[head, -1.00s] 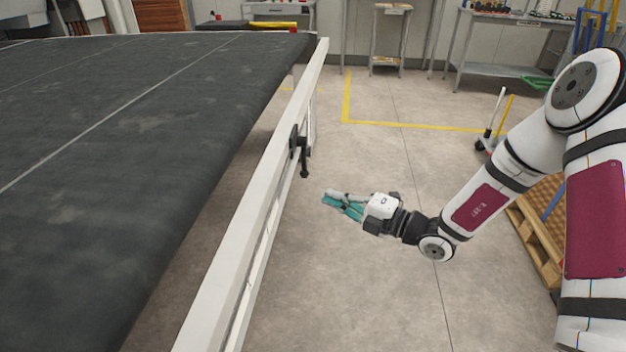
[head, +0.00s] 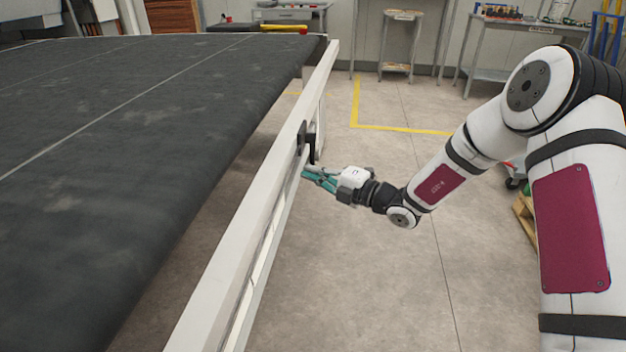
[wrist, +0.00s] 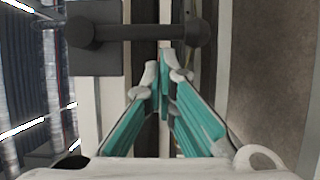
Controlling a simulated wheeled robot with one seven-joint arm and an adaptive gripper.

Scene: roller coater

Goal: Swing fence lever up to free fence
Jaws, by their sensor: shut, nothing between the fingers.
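The fence lever (head: 311,146) is a small black handle on a black plate on the side of the white fence (head: 254,205), and its lower part hangs downward. In the wrist view the lever (wrist: 142,32) runs across the top of the picture, from a round pivot on its dark plate to a knob at its right end. My gripper (head: 306,173) is shut and empty, with teal fingers, just below the lever's lower end. In the wrist view the fingertips (wrist: 165,72) come together just under the lever near its knob. I cannot tell whether they touch it.
The fence runs along the edge of a long dark conveyor belt (head: 130,130). Open concrete floor (head: 400,280) lies to the right of the fence. A stool-like stand (head: 398,45) and a workbench (head: 510,40) stand far back.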

